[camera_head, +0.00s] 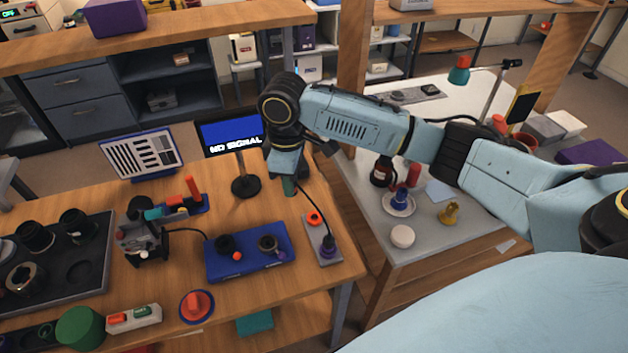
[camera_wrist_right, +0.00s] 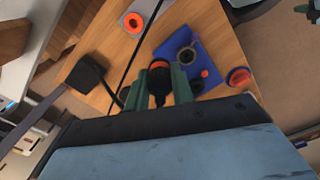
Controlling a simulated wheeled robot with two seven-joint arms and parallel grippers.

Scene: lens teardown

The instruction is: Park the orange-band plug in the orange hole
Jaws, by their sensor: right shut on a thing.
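My right gripper (camera_head: 289,184) hangs over the table behind the grey parking plate (camera_head: 322,252). In the right wrist view its green fingers (camera_wrist_right: 160,82) are shut on a black plug with an orange band (camera_wrist_right: 159,65). In the head view the plug is hidden by the gripper. The orange hole (camera_head: 314,218) is a ringed opening at the plate's far end; it also shows in the right wrist view (camera_wrist_right: 133,22), apart from the plug. A dark plug with a purple band (camera_head: 327,249) stands at the plate's near end. My left gripper is out of view.
A blue tray (camera_head: 225,268) with dark round parts lies left of the plate. A monitor (camera_head: 233,138) and a round black stand (camera_head: 245,187) are left of the gripper. A thin cable runs beside the plate. The table's right edge is close to the plate.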

